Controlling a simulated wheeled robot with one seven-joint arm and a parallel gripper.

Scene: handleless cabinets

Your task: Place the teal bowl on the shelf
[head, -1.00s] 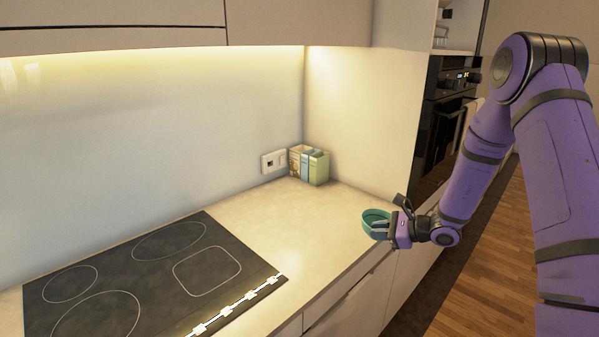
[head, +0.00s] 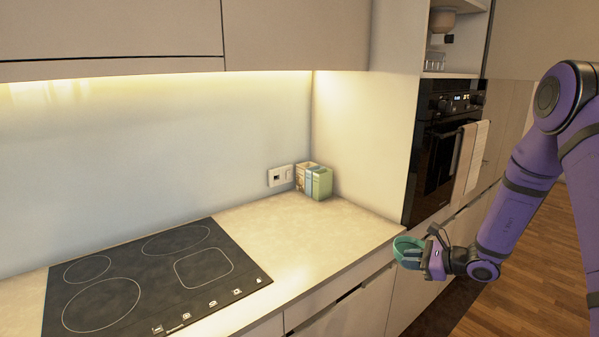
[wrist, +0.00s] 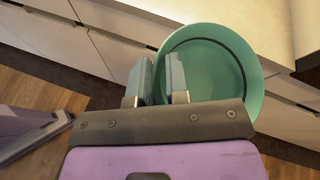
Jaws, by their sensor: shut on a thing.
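The teal bowl (head: 408,250) is in my gripper (head: 420,256), held in the air in front of the counter's front right edge in the head view. In the wrist view the bowl (wrist: 236,72) shows its round inside, and it looks empty. My gripper (wrist: 157,75) is shut on its near rim; one finger lies inside the bowl and the other outside. An open shelf niche (head: 450,73) is above the oven at the upper right. It holds glasses (head: 434,62) and a hanging or upper round item (head: 442,20).
The black oven (head: 436,150) has a towel (head: 470,157) on its handle. A dark cooktop (head: 150,275) fills the counter's left. Small boxes (head: 314,181) stand in the back corner. The counter (head: 300,240) between them is clear.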

